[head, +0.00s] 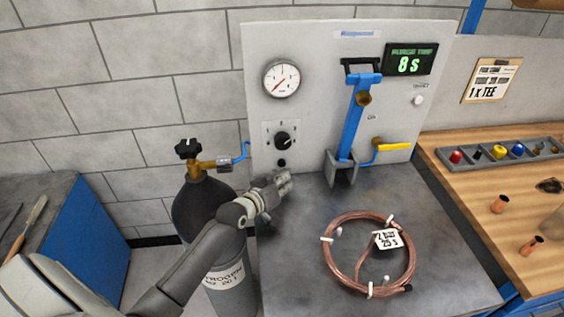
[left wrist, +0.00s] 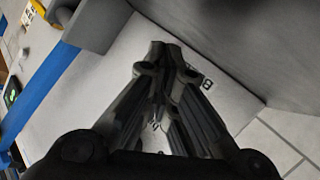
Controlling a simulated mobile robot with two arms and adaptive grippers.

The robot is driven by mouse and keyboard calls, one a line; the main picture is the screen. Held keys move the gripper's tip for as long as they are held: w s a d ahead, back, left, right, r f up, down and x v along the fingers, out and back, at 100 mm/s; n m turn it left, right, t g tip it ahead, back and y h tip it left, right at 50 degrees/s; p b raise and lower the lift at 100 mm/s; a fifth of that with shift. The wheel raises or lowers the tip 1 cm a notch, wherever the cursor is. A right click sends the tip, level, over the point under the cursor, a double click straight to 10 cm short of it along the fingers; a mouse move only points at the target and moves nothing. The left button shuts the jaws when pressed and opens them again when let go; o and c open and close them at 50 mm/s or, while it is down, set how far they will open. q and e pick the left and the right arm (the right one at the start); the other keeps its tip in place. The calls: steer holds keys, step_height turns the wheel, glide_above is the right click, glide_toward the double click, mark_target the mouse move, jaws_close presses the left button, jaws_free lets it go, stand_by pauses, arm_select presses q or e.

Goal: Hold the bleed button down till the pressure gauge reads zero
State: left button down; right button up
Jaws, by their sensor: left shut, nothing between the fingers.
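The round white pressure gauge (head: 281,79) is at the upper left of the panel; its red needle points to the lower left, and its numbers are too small to read. A small dark round button (head: 282,162) sits low on the panel, below a black dial knob (head: 282,141); I cannot read a label on it. My left gripper (head: 285,180) is just below and in front of this button, shut and empty; I cannot tell whether it touches. Its closed fingers also show in the left wrist view (left wrist: 168,65), hiding part of the panel. My right gripper is not in view.
A timer display (head: 408,62) reads 8 s. A blue lever (head: 352,125) and a yellow valve handle (head: 394,146) stand right of the dial. A copper coil (head: 331,267) lies on the bench. A nitrogen cylinder (head: 196,205) stands left, behind my arm.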

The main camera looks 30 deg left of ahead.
arm_select(q)
steer(key=shift+s+d+r+p, duration=0.2)
steer(key=shift+s+d+p, duration=0.45)
steer(key=shift+s, duration=0.15)
steer(key=shift+s+d+f, duration=0.15)
steer(key=shift+s+d, duration=0.2)
steer(key=shift+s, duration=0.15)
steer(key=shift+p, duration=0.3)
